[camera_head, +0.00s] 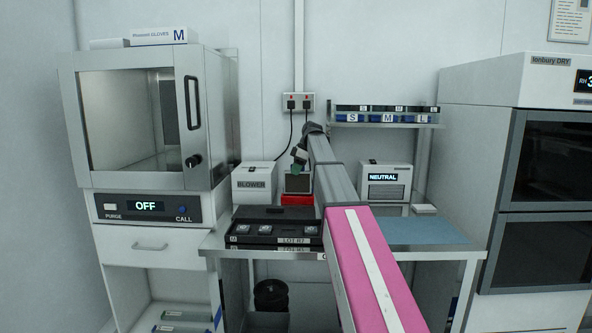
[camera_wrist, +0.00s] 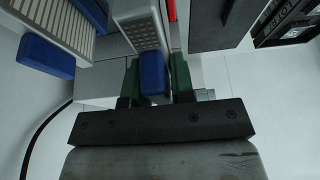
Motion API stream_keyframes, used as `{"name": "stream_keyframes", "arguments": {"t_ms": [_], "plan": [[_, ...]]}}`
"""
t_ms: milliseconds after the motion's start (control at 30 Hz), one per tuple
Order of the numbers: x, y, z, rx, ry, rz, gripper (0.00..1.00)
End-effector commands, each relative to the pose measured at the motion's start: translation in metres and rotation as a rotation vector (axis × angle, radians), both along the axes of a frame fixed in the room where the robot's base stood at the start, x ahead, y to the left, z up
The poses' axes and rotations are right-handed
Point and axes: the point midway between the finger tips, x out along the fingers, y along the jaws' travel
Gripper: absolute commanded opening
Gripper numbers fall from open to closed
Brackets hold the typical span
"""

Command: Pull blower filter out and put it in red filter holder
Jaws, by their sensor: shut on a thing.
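My gripper (camera_wrist: 154,78) has green fingertips on both sides of a blue tab (camera_wrist: 154,70) and is shut on it. The tab belongs to a pale filter (camera_wrist: 137,20) with a perforated face. In the head view the filter (camera_head: 298,184) shows as a grey frame with a dark face, right above the red filter holder (camera_head: 297,200). I cannot tell whether it is seated or just above the holder. A red sliver of the holder (camera_wrist: 171,10) shows beside the filter in the wrist view. The white blower (camera_head: 255,184) stands just left of the holder.
A NEUTRAL box (camera_head: 385,182) stands to the right, beyond my arm. A black lot tray (camera_head: 272,228) lies in front of the blower. A blue mat (camera_head: 425,231) covers the bench's right. A ribbed white thing with a blue block (camera_wrist: 45,55) is left in the wrist view.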

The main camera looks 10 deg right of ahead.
Motion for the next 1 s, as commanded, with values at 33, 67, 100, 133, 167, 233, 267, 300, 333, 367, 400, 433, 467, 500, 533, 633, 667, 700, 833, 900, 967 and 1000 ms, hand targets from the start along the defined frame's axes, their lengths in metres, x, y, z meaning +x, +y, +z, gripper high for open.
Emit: {"name": "stream_keyframes", "arguments": {"t_ms": [33, 67, 100, 133, 167, 233, 267, 300, 333, 367, 400, 433, 467, 500, 533, 633, 667, 700, 833, 900, 967, 1000], "plan": [[0.0, 0.0, -0.001, 0.0, 0.0, 0.0, 0.0], [0.0, 0.0, -0.002, 0.0, 0.0, 0.0, 0.0], [0.0, 0.0, -0.003, 0.0, 0.0, 0.0, 0.0], [0.0, 0.0, -0.003, 0.0, 0.0, 0.0, 0.0], [0.0, 0.0, -0.004, 0.0, 0.0, 0.0, 0.0], [0.0, 0.0, -0.005, 0.0, 0.0, 0.0, 0.0], [0.0, 0.0, -0.006, 0.0, 0.0, 0.0, 0.0], [0.0, 0.0, -0.007, 0.0, 0.0, 0.0, 0.0], [0.0, 0.0, -0.007, 0.0, 0.0, 0.0, 0.0], [0.0, 0.0, -0.008, 0.0, 0.0, 0.0, 0.0], [0.0, 0.0, -0.009, 0.0, 0.0, 0.0, 0.0], [0.0, 0.0, -0.01, 0.0, 0.0, 0.0, 0.0], [0.0, 0.0, -0.01, 0.0, 0.0, 0.0, 0.0], [0.0, 0.0, -0.011, 0.0, 0.0, 0.0, 0.0], [0.0, 0.0, -0.012, 0.0, 0.0, 0.0, 0.0], [0.0, 0.0, -0.014, 0.0, -0.001, 0.0, 0.0], [0.0, 0.0, -0.014, 0.0, -0.001, 0.0, 0.0], [0.0, 0.0, -0.015, 0.0, -0.001, 0.0, 0.0], [0.0, 0.0, -0.018, 0.0, -0.001, 0.0, 0.0], [0.0, 0.0, -0.019, 0.0, -0.001, 0.0, 0.0], [0.0, 0.0, -0.021, 0.0, -0.001, 0.0, 0.0], [0.0, 0.0, -0.021, 0.0, -0.001, 0.0, 0.0]]}}
